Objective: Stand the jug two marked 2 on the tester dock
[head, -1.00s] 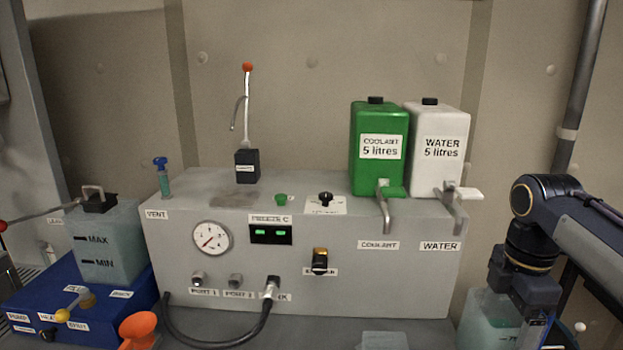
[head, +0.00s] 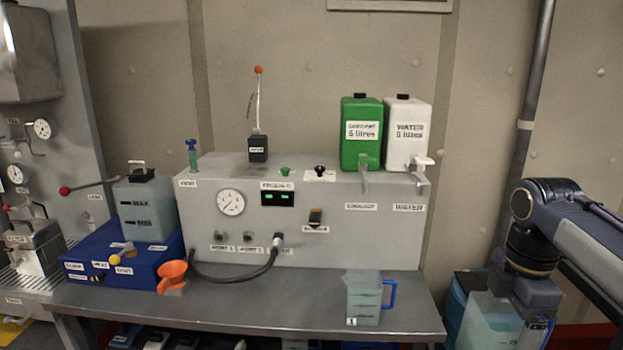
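A clear jug (head: 489,322) with pale green liquid hangs or stands at the lower right, beside the bench end; its number is not visible. My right gripper (head: 535,334) points down at this jug's right side, its fingertips near the frame's bottom edge; whether it is shut on the handle is unclear. Another clear jug (head: 363,299) with a blue handle stands on the bench front and is marked 1. No mark 2 is readable. A blue base unit (head: 88,256) with small labels sits at the bench's left; I cannot tell whether it is the tester dock. My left gripper is out of view.
The grey tester box (head: 330,230) fills the bench back, with green (head: 361,150) and white (head: 406,150) containers on top. A clear tank (head: 146,210) stands on the blue unit. The bench front middle is clear.

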